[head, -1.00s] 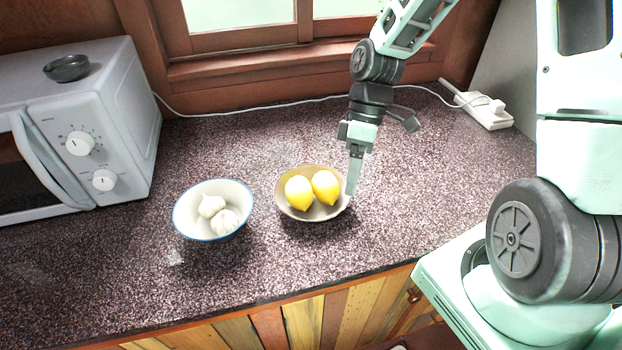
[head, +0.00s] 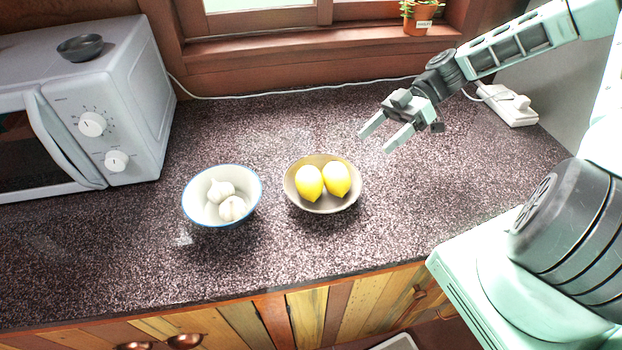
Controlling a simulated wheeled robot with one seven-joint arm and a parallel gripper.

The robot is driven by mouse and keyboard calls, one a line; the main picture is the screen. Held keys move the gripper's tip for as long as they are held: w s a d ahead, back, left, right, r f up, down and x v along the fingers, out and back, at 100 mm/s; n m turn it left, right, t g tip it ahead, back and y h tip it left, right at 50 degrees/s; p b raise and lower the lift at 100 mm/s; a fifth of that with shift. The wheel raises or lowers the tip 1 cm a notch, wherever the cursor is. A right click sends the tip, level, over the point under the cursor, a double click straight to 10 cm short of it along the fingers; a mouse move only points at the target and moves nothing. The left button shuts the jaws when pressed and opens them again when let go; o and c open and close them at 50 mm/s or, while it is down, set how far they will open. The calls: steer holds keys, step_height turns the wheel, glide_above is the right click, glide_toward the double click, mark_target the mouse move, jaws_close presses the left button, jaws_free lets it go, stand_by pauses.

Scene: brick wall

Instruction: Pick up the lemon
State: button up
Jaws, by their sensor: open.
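Two yellow lemons lie side by side in a shallow beige bowl (head: 322,206) on the dark speckled counter. The left lemon (head: 309,183) and the right lemon (head: 337,179) appear to touch. My gripper (head: 376,142) is open and empty, with its two fingers apart and pointing to the lower left. In the picture it is above and to the right of the beige bowl, apart from the lemons.
A white bowl with a blue rim (head: 190,205) holds garlic bulbs (head: 232,208) left of the beige bowl. A white microwave (head: 130,115) with a dark small bowl (head: 80,47) on top stands at the left. A power strip (head: 510,104) lies at the back right. The counter's right side (head: 460,180) is clear.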

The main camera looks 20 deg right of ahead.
mark_target(332, 164)
steer(key=shift+n+t+y, duration=0.5)
steer(key=p+x, duration=0.1)
steer(key=x, duration=0.2)
steer(key=p+x, duration=0.1)
steer(key=x, duration=0.2)
steer(key=p+x, duration=0.2)
steer(key=x, duration=0.1)
steer(key=shift+w+a, duration=0.35)
steer(key=shift+a, duration=0.1)
steer(key=p+x, duration=0.1)
steer(key=x, duration=0.2)
steer(key=p+x, duration=0.1)
steer(key=shift+w+a+r+p, duration=0.1)
steer(key=shift+a+r+p, duration=0.1)
steer(key=shift+a+p, duration=0.25)
steer(key=shift+a+f, duration=0.3)
steer(key=shift+a, duration=0.05)
steer(key=c, duration=0.8)
